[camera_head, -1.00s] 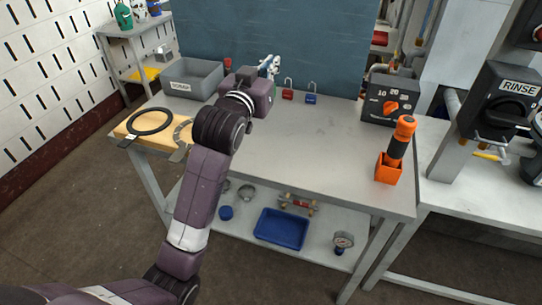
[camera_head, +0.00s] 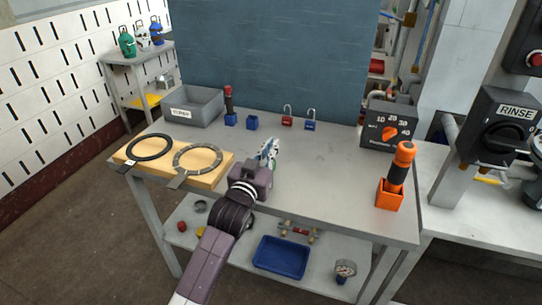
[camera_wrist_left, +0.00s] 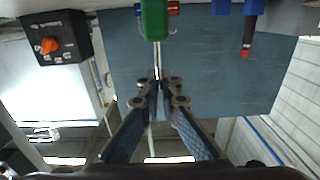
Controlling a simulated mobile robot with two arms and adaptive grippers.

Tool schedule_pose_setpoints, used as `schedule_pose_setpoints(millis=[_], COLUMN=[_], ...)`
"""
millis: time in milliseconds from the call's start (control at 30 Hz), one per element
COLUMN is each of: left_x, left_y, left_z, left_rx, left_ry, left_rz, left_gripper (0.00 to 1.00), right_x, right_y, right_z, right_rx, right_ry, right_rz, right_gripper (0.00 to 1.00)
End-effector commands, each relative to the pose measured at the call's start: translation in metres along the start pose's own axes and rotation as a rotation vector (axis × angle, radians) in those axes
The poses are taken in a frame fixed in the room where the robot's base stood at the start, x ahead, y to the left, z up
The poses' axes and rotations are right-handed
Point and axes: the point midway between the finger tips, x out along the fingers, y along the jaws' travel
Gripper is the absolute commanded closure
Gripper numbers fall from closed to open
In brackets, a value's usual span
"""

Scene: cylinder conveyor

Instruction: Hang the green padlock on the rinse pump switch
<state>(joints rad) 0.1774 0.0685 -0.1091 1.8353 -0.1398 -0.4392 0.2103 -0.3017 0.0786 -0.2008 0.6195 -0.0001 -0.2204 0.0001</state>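The left gripper (camera_head: 268,155) is over the middle-left of the workbench. In the left wrist view, its two fingers (camera_wrist_left: 160,90) close together around the thin shackle of the green padlock (camera_wrist_left: 155,20). The padlock body hangs beyond the fingertips; in the head view it is mostly hidden by the gripper. The rinse pump switch (camera_head: 505,120) is a dark box with a black rotary handle and a RINSE label, at the far right and well away from the gripper. My right gripper is not in view.
A red padlock (camera_head: 287,117) and a blue padlock (camera_head: 310,120) stand at the bench's back. A timer box (camera_head: 389,125) and an orange holder (camera_head: 390,195) are on the right. A grey bin (camera_head: 192,106) and wooden board (camera_head: 215,171) are left. The bench centre is clear.

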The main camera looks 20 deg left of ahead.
Motion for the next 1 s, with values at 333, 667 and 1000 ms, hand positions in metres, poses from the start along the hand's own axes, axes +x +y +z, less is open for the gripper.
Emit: schedule_pose_setpoints(millis=[333,667,1000], left_x=[0.000,0.000,0.000], left_y=[0.000,0.000,0.000], left_z=[0.030,0.033,0.032], left_rx=[-0.001,0.000,0.000], left_ry=[0.000,-0.002,-0.002], left_rz=[-0.001,-0.001,0.000], left_gripper=[1.00,0.88,0.78], right_x=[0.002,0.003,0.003], right_y=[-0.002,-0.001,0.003], right_z=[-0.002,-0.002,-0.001], right_rx=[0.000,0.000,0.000], right_ry=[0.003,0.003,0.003], right_rz=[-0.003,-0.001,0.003], right_gripper=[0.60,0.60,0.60])
